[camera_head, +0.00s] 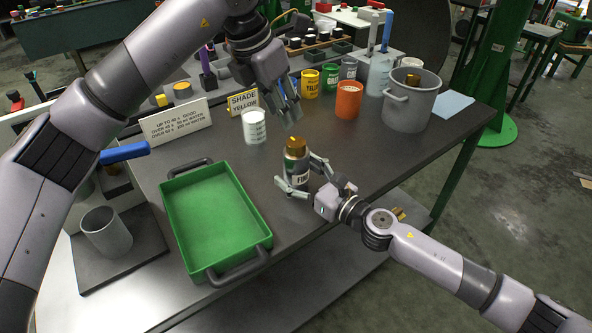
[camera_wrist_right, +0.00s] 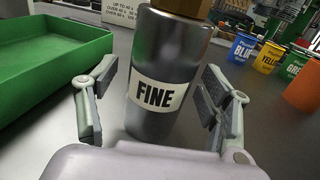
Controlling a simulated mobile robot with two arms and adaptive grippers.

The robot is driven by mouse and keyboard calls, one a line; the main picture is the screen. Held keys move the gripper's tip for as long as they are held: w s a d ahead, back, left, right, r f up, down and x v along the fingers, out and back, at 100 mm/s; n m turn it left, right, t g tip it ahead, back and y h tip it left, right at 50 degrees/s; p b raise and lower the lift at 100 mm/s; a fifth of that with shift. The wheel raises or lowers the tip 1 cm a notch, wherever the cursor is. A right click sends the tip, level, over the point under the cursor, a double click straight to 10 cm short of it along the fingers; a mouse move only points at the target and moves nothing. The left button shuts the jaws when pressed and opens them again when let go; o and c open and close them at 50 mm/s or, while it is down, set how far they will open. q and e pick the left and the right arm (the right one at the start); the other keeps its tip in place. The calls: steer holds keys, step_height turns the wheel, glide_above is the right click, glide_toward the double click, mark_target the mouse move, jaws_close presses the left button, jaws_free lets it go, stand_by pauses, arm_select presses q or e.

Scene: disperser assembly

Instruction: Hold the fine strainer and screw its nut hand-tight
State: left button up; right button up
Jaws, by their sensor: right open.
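The fine strainer (camera_head: 297,165) is a grey metal cylinder with a "FINE" label, upright on the dark table. Its brass nut (camera_head: 295,146) sits on top. In the right wrist view the strainer (camera_wrist_right: 155,60) stands between the fingers, with the nut cut off by the top edge. My right gripper (camera_head: 305,178) is open around the strainer, low on its body, with a gap visible on each side in the wrist view (camera_wrist_right: 150,105). My left gripper (camera_head: 289,108) hangs above and behind the nut, apart from it, fingers pointing down; its finger gap is unclear.
A green tray (camera_head: 262,240) lies left of the strainer. A white cup (camera_head: 254,126), "SHADE YELLOW" sign (camera_head: 243,101), orange cup (camera_head: 348,100) and grey bucket (camera_head: 411,98) stand behind. The table right of the strainer is mostly clear up to its edge.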

steer(key=shift+w+a, duration=0.3)
steer(key=shift+c, duration=0.2)
steer(key=c, duration=1.7)
stand_by(0.7)
